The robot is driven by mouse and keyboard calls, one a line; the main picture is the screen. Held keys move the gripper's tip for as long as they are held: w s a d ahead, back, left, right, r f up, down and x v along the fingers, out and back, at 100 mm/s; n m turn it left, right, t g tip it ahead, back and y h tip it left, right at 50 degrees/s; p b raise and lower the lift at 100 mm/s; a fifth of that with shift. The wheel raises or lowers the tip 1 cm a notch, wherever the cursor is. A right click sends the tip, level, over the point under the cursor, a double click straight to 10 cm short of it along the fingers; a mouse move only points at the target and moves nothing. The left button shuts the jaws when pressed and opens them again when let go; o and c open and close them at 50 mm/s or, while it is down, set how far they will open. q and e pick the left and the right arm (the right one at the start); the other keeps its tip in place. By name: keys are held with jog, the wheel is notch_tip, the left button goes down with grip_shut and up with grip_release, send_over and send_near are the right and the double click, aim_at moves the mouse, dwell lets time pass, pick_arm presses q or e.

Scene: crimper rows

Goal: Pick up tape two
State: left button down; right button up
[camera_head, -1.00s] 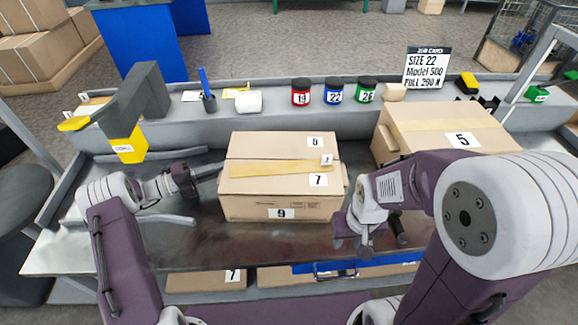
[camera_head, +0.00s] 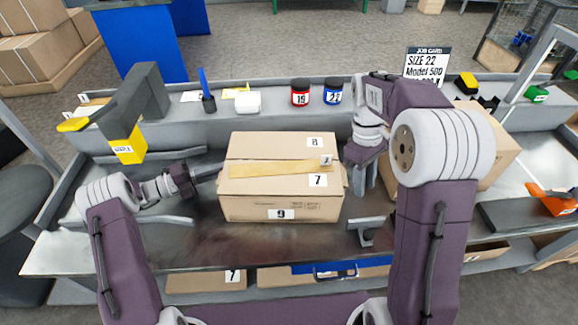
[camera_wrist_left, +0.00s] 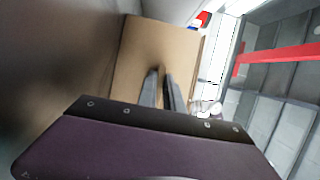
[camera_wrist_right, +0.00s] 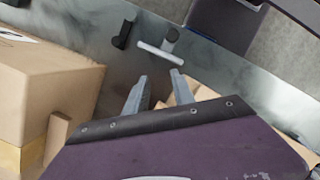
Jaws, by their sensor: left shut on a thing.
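A closed cardboard box (camera_head: 245,207) sits mid-bench with a tan tape strip (camera_head: 265,170) along its top; a small label there is too small to read. No tape clearly marked two can be made out. My left gripper (camera_head: 215,169) is at the box's left side; its fingers (camera_wrist_left: 163,88) are close together against the cardboard and shut on it. My right gripper (camera_head: 363,178) is raised just right of the box. In the right wrist view its fingers (camera_wrist_right: 157,88) are apart with nothing between them.
A grey T-shaped piece (camera_head: 366,228) stands on the front of the bench. Jars 19 (camera_head: 300,92) and 22 (camera_head: 333,92) and a white item (camera_head: 247,102) are on the back ledge. Another box (camera_head: 497,160) is partly behind my right arm. An orange tool (camera_head: 550,199) lies far right.

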jog(key=w+a+r+n+t+y, duration=0.1)
jog(key=w+a+r+n, duration=0.35)
jog(key=r, duration=0.25)
jog(key=w+a+r+n+t, duration=0.2)
jog(key=w+a+r+n, duration=0.25)
jog(key=r+n, duration=0.2)
jog(key=f, duration=0.4)
jog(key=s+f, duration=0.1)
jog(key=f, duration=0.1)
jog(key=shift+a+f, duration=0.15)
jog(key=shift+a, duration=0.15)
notch_tip(320, 180, down, 5)
jog(key=shift+s+a+f, duration=0.1)
jog(key=shift+a, duration=0.05)
grip_shut()
